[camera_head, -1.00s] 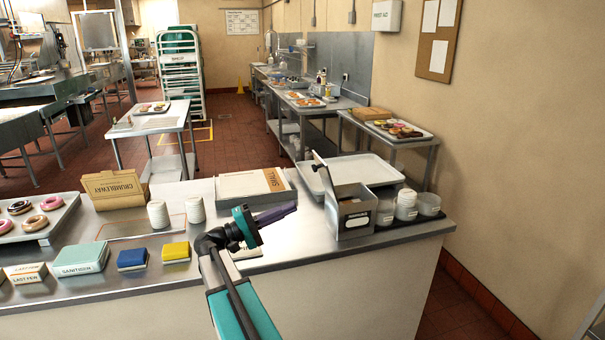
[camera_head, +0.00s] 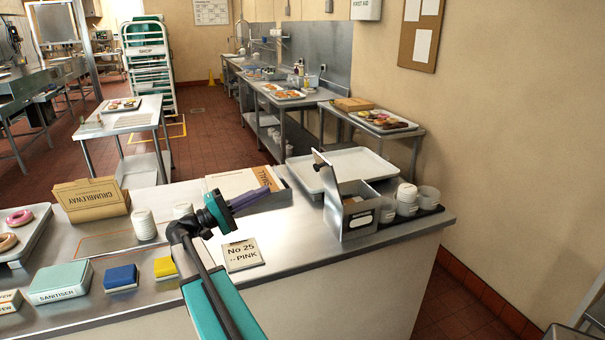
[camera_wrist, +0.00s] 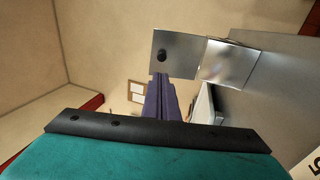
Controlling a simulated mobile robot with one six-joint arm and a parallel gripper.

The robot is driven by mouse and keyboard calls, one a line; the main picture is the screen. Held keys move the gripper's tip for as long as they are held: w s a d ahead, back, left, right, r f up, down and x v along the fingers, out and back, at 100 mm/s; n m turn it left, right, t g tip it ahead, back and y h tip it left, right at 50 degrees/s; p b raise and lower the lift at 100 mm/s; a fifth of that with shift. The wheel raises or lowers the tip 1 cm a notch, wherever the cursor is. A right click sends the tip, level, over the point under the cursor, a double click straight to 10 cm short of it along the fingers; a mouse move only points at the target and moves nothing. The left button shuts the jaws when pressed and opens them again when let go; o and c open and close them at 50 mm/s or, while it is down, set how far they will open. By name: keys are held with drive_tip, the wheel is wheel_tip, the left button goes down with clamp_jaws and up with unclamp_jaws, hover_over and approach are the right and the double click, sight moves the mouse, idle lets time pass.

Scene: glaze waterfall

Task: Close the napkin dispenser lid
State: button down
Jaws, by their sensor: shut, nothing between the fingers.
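The napkin dispenser (camera_head: 357,216) is a grey metal box with a pale label on its front, near the right end of the steel counter. Its lid (camera_head: 326,176) stands up, open, along the box's left side. In the wrist view a metal panel with a dark knob (camera_wrist: 180,55), apparently the lid, shows beside a second metal face, apparently the box (camera_wrist: 229,64). My gripper (camera_head: 264,191), with purple fingers, is shut and empty. It is above the counter, left of the dispenser and apart from it. Its fingers also show in the wrist view (camera_wrist: 160,82), pointing towards the panel.
White cups (camera_head: 407,197) stand right of the dispenser, and a pale tray (camera_head: 345,162) lies behind it. A box marked SMALL (camera_head: 240,184) lies behind my gripper. A "No 25 PINK" card (camera_head: 242,255) lies in front. The counter between card and dispenser is bare.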

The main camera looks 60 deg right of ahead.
drive_tip(key=shift+s+d, duration=0.15)
drive_tip(key=p+x, duration=0.6)
drive_tip(key=x, duration=0.8)
drive_tip(key=shift+s+d+f, duration=0.1)
drive_tip(key=shift+s, duration=0.05)
